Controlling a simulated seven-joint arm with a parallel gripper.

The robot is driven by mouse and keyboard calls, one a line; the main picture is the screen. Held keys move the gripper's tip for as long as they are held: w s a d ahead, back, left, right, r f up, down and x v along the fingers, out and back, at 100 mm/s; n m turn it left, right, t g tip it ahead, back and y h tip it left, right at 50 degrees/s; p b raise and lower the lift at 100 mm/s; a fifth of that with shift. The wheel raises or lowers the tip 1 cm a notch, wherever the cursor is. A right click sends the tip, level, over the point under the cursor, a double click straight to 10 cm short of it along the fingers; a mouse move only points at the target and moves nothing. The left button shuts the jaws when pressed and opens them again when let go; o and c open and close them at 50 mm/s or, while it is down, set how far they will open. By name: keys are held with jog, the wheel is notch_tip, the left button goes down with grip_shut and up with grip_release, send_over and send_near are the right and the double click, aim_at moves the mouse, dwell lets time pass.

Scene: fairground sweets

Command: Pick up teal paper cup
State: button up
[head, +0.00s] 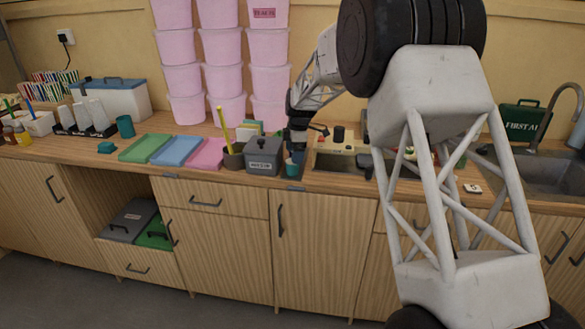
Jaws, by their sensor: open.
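A small teal cup (291,169) stands near the counter's front edge, just right of a dark grey lidded box. My gripper (295,152) is right above this cup, pointing down, with its jaws open. The fingers are tiny and dark here, so I cannot tell whether they are around the rim or just over it. Another teal cup (125,126), larger and upright, stands far to the left, beside the dark rack. My gripper is well apart from that one.
The grey box (264,156) stands close on the left of my gripper, with a brown pot (233,157) holding a yellow stick beyond it. Green, blue and pink trays (205,154) lie further left. Pink tub stacks (226,80) rise behind.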

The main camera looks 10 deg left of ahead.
aim_at(293, 167)
jog(key=shift+s+a+f, duration=0.15)
jog(key=shift+s+f, duration=0.05)
jog(key=shift+f, duration=1.1)
jog(key=shift+s+a+f, duration=0.15)
jog(key=shift+f, duration=1.1)
jog(key=shift+c, duration=0.5)
jog(key=c, duration=0.9)
